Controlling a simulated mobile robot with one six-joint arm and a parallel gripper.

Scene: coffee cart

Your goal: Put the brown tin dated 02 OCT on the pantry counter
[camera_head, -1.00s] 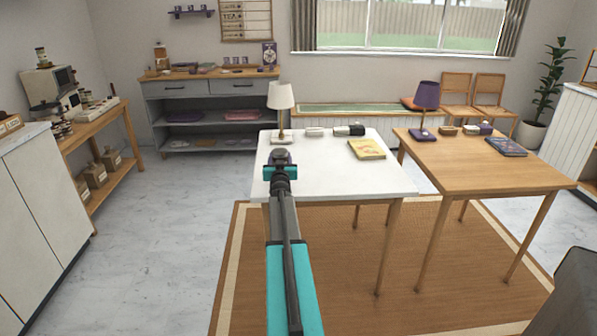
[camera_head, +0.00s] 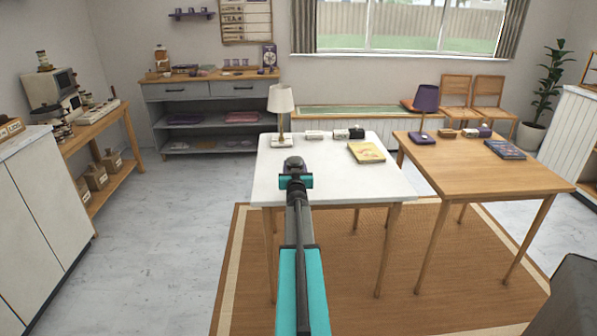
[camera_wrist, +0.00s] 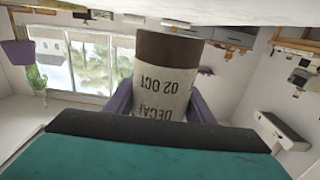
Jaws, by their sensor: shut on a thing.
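The tin (camera_wrist: 163,85) shows large in the wrist view. It has a brown end and a pale label reading "DECAF" and "02 OCT", upside down in the picture. My gripper (camera_wrist: 160,103) is shut on it, with a purple finger on each side. In the head view my gripper (camera_head: 295,180) is over the near left part of the white table. The tin cannot be made out there, hidden by my wrist. No sign marks a pantry counter. The grey sideboard (camera_head: 215,78) with a wooden top at the back and the white cabinet (camera_head: 35,210) at left are both counter-like surfaces.
The white table (camera_head: 335,185) bears a lamp (camera_head: 281,108), a yellow book (camera_head: 366,152) and small items. A wooden table (camera_head: 480,180) stands to its right. A wooden shelf unit with a coffee machine (camera_head: 55,92) stands at left. Open floor (camera_head: 170,225) lies left of the rug.

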